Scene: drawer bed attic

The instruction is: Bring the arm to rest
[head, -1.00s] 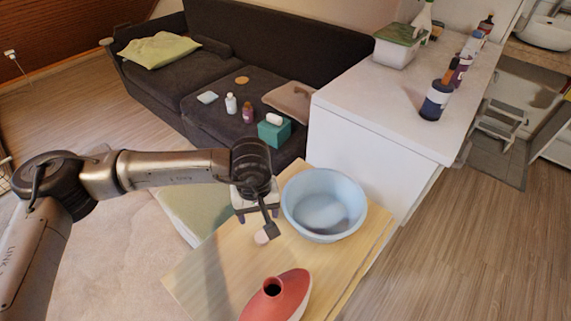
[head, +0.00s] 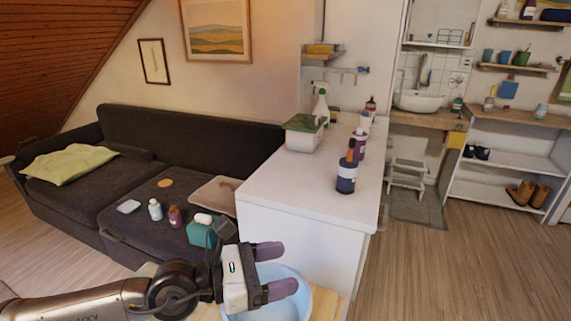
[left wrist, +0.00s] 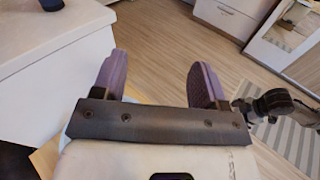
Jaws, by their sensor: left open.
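My left gripper (head: 283,270) is in the lower middle of the head view, raised in front of the white counter. Its two purple-grey fingers point right, spread apart, with nothing between them. The left wrist view shows the same open fingers (left wrist: 155,88) with floor beyond them. A light blue basin (head: 292,305) shows partly behind and below the gripper, at the bottom of the head view. My right gripper is not in the head view.
The white counter (head: 290,185) stands just beyond the gripper, with bottles and a green-lidded box (head: 304,133) on it. A dark sofa (head: 150,150) is at the left, holding a teal tissue box (head: 201,233). The wooden floor (head: 450,270) at the right is clear.

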